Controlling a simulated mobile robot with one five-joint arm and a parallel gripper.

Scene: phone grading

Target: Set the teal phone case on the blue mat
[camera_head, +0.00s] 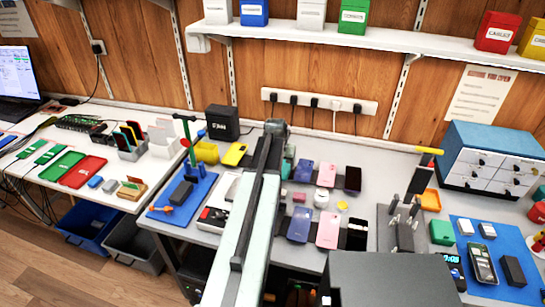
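A teal item (287,168), possibly the teal phone case, shows as a small patch just right of my arm on the grey table. My arm hides much of it, so I cannot tell its full shape. One blue mat (164,205) lies at the table's left, with a dark block and small tools on it. Another blue mat (512,236) lies at the far right, with a phone and small blocks on it. My arm reaches from the bottom centre towards the back of the table. My gripper's fingers cannot be made out.
A yellow case (234,154) lies left of my arm. Several phones, including a pink one (327,230), lie to its right. A black speaker-like box (222,123), a tool stand (399,236) and a drawer cabinet (490,172) stand around them. A shelf (330,39) spans the wall above.

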